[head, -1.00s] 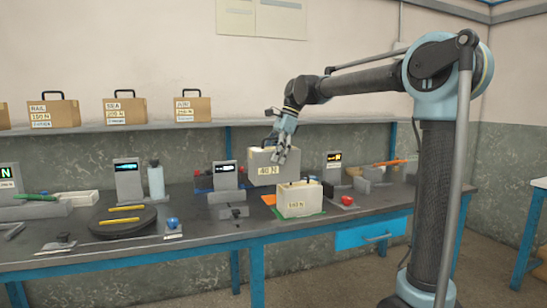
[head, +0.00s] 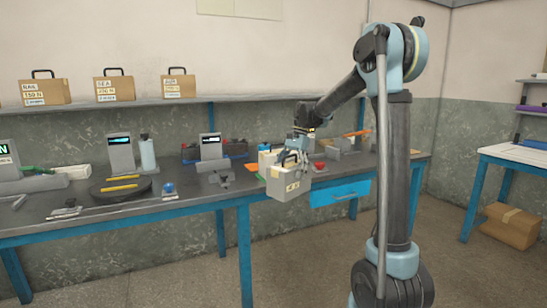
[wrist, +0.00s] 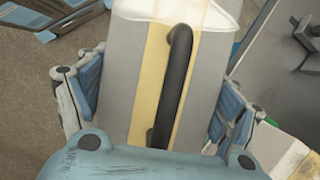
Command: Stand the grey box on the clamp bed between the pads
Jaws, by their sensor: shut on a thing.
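The grey box (head: 288,186), with a dark handle and a pale label, hangs in my gripper (head: 299,150) in front of the bench's front edge. In the wrist view, my gripper (wrist: 155,108) has its blue-padded fingers on both sides of the grey box (wrist: 205,75). The black handle and a cream stripe run along the box top between them. A grey fixture with upright blocks (head: 347,143) stands at the back right of the bench, partly hidden by my arm. I cannot tell for sure whether it is the clamp bed; its pads are not clear.
A cream box (head: 267,160) stands on the bench behind the grey box, partly hidden. A turntable (head: 121,189), display units (head: 211,147) and a red knob (head: 320,167) occupy the bench. Brown cases (head: 115,88) line the shelf. A blue drawer (head: 339,193) is below the bench, right of the box.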

